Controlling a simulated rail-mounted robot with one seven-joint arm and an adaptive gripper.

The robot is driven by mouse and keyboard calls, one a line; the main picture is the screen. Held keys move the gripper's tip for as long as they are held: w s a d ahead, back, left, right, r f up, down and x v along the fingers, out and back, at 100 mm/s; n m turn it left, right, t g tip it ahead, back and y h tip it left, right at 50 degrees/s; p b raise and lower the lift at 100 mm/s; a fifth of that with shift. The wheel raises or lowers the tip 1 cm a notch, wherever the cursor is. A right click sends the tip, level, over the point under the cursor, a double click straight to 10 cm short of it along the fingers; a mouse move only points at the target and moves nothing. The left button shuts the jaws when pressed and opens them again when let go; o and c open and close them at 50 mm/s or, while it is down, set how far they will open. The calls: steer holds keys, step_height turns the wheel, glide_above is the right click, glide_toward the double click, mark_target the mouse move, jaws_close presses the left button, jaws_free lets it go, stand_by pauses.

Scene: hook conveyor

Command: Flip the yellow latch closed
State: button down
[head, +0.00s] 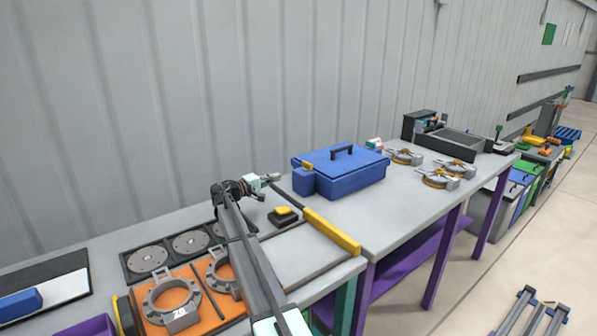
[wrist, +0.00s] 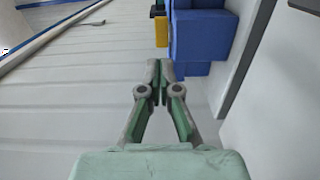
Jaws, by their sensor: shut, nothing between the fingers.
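A blue box (head: 345,178) with a dark handle on its closed-looking lid stands on the grey table in the head view. The small yellow latch (head: 307,165) is at its left end, above a blue block on the side. In the wrist view the yellow latch (wrist: 161,30) shows next to the blue box (wrist: 200,38), beyond my fingertips. My gripper (head: 277,177) is left of the box, and in the wrist view my gripper (wrist: 160,70) is shut and empty, apart from the latch. I cannot tell the latch's exact angle.
A yellow-topped block (head: 283,213) and a yellow bar (head: 332,231) lie near my arm. An orange fixture plate (head: 188,325) with ring clamps is at front left. Several round fixtures (head: 440,180) stand right of the box. The grey wall (head: 200,110) runs close behind the table.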

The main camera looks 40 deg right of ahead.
mark_target(308, 166)
steer(key=d+p, duration=0.3)
steer(key=d, duration=1.1)
steer(key=shift+w, duration=0.1)
steer(key=shift+a+t, duration=0.2)
steer(key=shift+t, duration=0.1)
